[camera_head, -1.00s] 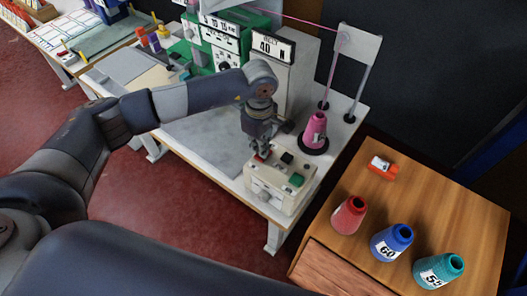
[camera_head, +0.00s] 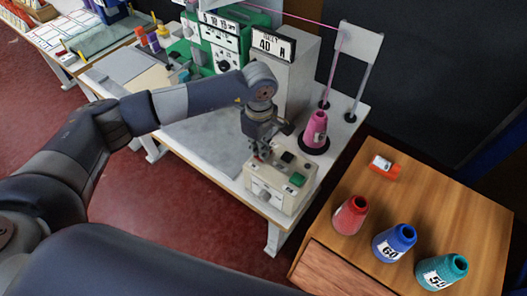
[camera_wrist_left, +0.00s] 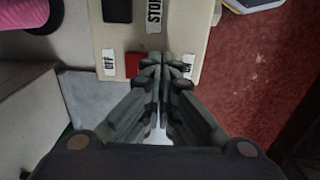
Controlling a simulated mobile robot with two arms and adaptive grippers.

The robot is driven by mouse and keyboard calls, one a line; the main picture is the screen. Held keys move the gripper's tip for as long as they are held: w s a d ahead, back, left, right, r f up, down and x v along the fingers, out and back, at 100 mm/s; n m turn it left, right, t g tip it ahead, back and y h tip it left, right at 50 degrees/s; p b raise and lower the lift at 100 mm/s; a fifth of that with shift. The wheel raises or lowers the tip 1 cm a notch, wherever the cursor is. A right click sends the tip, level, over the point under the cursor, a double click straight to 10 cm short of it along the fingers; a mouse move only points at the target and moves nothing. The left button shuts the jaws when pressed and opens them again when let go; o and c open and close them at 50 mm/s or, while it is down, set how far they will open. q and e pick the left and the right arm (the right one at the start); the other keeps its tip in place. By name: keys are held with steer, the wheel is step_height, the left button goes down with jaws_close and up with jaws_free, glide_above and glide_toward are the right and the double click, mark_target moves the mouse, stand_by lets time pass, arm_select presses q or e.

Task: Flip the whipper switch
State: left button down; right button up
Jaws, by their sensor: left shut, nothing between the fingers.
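A cream control box (camera_head: 270,195) stands on the front right corner of the white machine table. In the left wrist view, the same box (camera_wrist_left: 190,35) carries a red switch (camera_wrist_left: 133,64) between an OFF label (camera_wrist_left: 109,62) and a partly covered ON label (camera_wrist_left: 187,65). My left gripper (camera_wrist_left: 160,62) is shut and empty, pointing down with its tips over the switch area. The tips hide part of the switch, so its tilt and any contact are unclear. In the head view, my left gripper (camera_head: 257,152) is over the box's left rear part. My right gripper is not in view.
A green button (camera_head: 297,179) and a dark button (camera_head: 287,156) are on the box top. A pink thread cone (camera_head: 316,130) stands close behind it. A wooden cabinet (camera_head: 440,200) at right bears red, blue and teal cones. Red floor is open in front.

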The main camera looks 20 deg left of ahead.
arm_select(q)
steer(key=shift+f+b, duration=0.35)
steer(key=shift+f, duration=0.05)
steer(key=shift+r+p, duration=1.45)
steer(key=shift+r, duration=2.1)
